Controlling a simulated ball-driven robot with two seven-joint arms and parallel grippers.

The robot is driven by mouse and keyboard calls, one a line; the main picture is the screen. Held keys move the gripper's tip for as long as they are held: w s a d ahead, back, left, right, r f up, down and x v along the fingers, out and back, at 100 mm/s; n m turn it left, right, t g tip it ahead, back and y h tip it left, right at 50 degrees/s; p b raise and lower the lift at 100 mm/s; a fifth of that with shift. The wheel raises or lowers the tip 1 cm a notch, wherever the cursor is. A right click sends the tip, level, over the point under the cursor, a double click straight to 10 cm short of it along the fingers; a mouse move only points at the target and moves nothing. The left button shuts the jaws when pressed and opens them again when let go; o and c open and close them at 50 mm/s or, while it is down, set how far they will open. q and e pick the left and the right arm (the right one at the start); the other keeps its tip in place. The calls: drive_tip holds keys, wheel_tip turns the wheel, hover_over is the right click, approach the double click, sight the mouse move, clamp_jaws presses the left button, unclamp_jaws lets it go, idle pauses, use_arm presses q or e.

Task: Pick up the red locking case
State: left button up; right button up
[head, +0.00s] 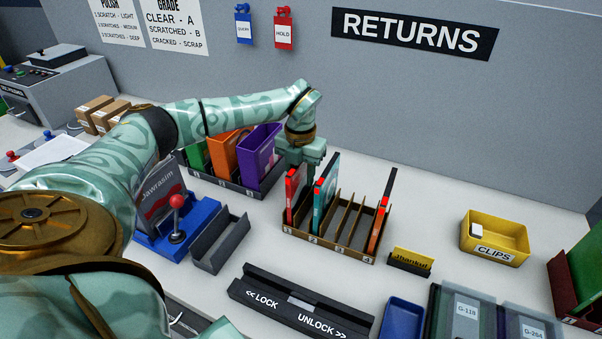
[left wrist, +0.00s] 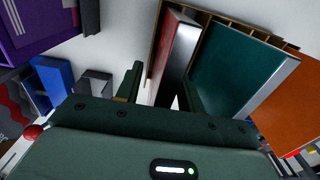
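The red case (head: 294,197) stands upright in the leftmost slot of the brown slotted rack (head: 325,248). My left gripper (head: 302,160) is over the rack at the back end of this case, pointing down. In the left wrist view, the red case (left wrist: 178,55) lies between the two fingers of the gripper (left wrist: 161,92), which are apart with visible gaps beside the case. The fingertips are partly hidden in the head view. A teal case (head: 324,195) stands in the slot to the right, close to one finger. My right gripper is not in view.
An orange case (head: 379,225) stands at the rack's right end. A bin of green, orange and purple cases (head: 260,155) is behind left. The lock/unlock fixture (head: 300,307) lies in front.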

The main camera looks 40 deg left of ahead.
use_arm(q)
drive_tip(key=shift+c, duration=0.4)
clamp_jaws()
drive_tip(key=shift+r, duration=0.1)
